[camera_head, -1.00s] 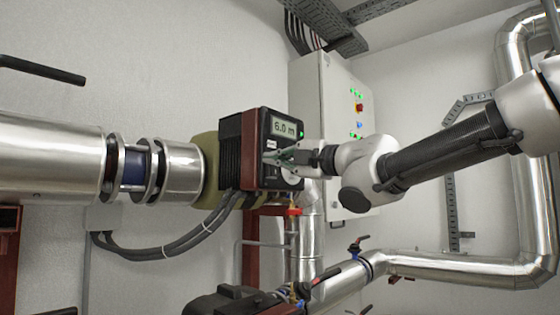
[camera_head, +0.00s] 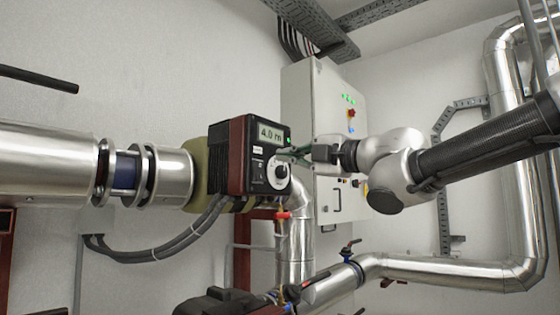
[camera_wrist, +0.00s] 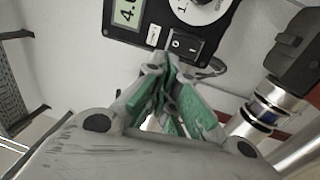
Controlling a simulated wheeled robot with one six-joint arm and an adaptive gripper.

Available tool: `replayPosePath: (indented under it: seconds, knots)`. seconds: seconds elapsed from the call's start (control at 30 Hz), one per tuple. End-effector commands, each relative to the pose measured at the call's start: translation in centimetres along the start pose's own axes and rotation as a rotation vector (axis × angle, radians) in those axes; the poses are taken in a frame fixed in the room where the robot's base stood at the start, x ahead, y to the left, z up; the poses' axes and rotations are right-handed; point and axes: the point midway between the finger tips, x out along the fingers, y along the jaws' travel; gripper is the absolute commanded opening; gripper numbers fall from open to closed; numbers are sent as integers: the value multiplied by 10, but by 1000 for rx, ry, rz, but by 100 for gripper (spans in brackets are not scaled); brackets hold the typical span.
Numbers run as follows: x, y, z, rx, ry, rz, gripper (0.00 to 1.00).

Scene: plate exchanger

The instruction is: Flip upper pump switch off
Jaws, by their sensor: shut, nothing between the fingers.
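The upper pump (camera_head: 228,158) is a black and dark red box on the upper pipe.
A white control cabinet (camera_head: 306,97) stands behind, with lights and a red knob. Grey cables (camera_head: 190,235) hang under the pump. A lower pipe (camera_head: 430,272) with valves and another dark pump (camera_head: 215,305) lie below. A cable tray (camera_head: 310,22) runs overhead.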

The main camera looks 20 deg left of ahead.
Motion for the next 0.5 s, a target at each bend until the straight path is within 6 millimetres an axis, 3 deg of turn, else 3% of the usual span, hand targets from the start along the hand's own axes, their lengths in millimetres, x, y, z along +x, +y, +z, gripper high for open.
replayPosePath:
  seconds: [0.23,0.5]
  knots:
    - [-38,10,1,-2,-2,1,0]
    - [-50,13,0,-1,0,0,0]
